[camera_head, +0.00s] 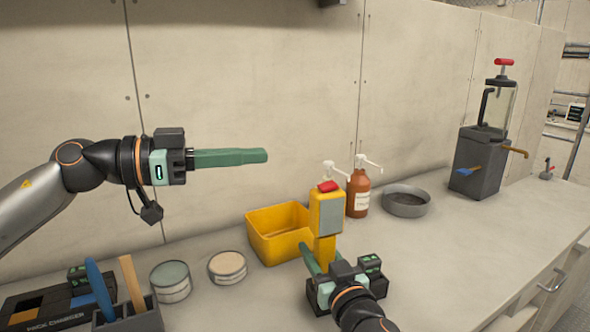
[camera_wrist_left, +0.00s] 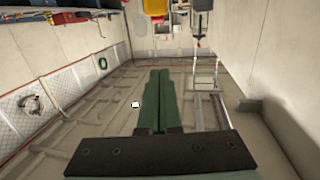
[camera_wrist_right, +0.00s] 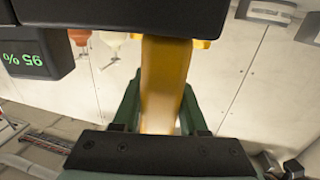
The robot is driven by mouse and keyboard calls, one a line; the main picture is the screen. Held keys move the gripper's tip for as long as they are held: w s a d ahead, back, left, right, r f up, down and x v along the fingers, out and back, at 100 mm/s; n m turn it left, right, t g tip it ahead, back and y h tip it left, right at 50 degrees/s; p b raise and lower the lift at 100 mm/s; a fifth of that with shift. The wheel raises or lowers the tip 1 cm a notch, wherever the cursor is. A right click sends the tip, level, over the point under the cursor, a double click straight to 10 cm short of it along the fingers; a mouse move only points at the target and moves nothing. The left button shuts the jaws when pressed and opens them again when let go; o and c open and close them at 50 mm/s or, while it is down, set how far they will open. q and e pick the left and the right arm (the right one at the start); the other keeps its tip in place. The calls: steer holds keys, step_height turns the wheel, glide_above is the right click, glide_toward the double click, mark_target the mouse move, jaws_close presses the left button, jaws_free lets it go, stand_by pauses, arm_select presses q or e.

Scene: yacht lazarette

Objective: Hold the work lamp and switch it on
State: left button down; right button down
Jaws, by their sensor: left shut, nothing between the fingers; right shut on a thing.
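The work lamp (camera_head: 326,212) is yellow and upright, with a grey panel on its head and a red part on top, near the worktop's middle. My right gripper (camera_head: 318,257) is shut around its yellow handle, which shows between the green fingers in the right wrist view (camera_wrist_right: 165,75). A dark block with a green "95 %" display (camera_wrist_right: 35,52) is beside the handle there. I cannot tell whether the lamp is lit or its foot touches the worktop. My left gripper (camera_head: 264,155) is shut and empty, up and left of the lamp head; its closed fingers show in the left wrist view (camera_wrist_left: 160,95).
A yellow bin (camera_head: 262,246) stands just left of the lamp. An orange pump bottle (camera_head: 358,192) and a grey bowl (camera_head: 406,204) stand behind it. Two tins (camera_head: 228,267) and a pack charger (camera_head: 60,312) are left.

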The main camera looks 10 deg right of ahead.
arm_select(q)
glide_above(318, 191)
steer(key=a, duration=0.1)
step_height(318, 191, down, 4)
steer(key=shift+d+r, duration=0.1)
steer(key=shift+d+f, duration=0.1)
steer(key=shift+f, duration=0.25)
steer(key=shift+d+f+y, duration=0.2)
steer(key=shift+d+y, duration=0.05)
steer(key=shift+y, duration=0.45)
steer(key=shift+r, duration=0.15)
